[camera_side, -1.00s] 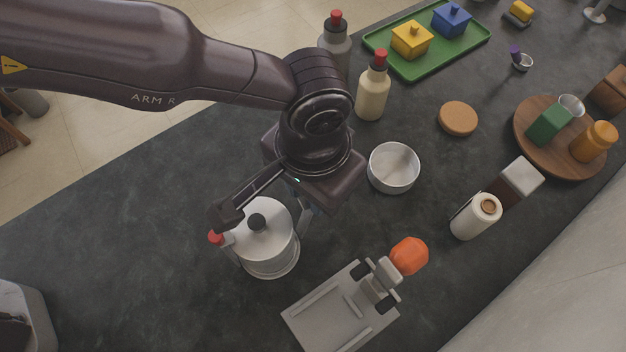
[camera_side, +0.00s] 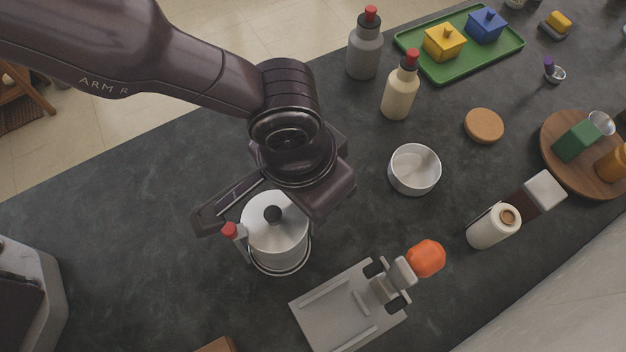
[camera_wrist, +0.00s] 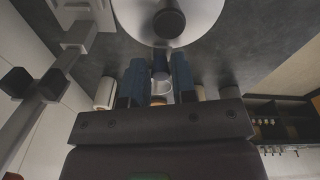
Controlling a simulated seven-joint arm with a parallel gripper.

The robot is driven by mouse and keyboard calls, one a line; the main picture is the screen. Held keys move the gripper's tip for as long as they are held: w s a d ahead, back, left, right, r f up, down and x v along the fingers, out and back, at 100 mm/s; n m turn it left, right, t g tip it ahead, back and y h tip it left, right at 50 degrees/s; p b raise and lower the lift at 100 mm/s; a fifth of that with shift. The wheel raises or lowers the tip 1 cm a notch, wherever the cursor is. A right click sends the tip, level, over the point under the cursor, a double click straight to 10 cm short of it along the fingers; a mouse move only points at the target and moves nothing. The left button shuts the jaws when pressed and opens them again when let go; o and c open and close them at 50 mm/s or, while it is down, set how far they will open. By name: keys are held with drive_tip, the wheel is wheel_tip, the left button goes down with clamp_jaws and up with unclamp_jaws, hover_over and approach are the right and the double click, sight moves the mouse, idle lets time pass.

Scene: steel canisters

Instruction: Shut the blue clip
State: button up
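A steel canister (camera_side: 278,238) with a round lid and black knob (camera_side: 272,214) stands on the dark counter. A red-tipped clip (camera_side: 229,230) sticks out at its left side. I see no blue clip; my gripper's body covers part of the canister's far right side. The lid also shows at the top of the wrist view (camera_wrist: 198,12). In the side view the fingers are hidden under the gripper body, close above and beside the canister.
A grey clamp fixture (camera_side: 340,308) with an orange knob (camera_side: 425,258) stands front right of the canister. A white bowl (camera_side: 414,171), a cream bottle (camera_side: 399,94) and a grey bottle (camera_side: 364,52) stand farther back. The counter left of the canister is clear.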

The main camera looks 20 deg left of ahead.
drive_tip(key=shift+o, duration=0.9)
drive_tip(key=shift+w+a+f, duration=0.1)
drive_tip(key=shift+a+f, duration=0.05)
drive_tip(key=shift+r, duration=0.35)
wheel_tip(320, 180, up, 12)
drive_tip(key=a, duration=0.1)
drive_tip(key=shift+s+r, duration=0.15)
drive_tip(key=shift+s, duration=0.25)
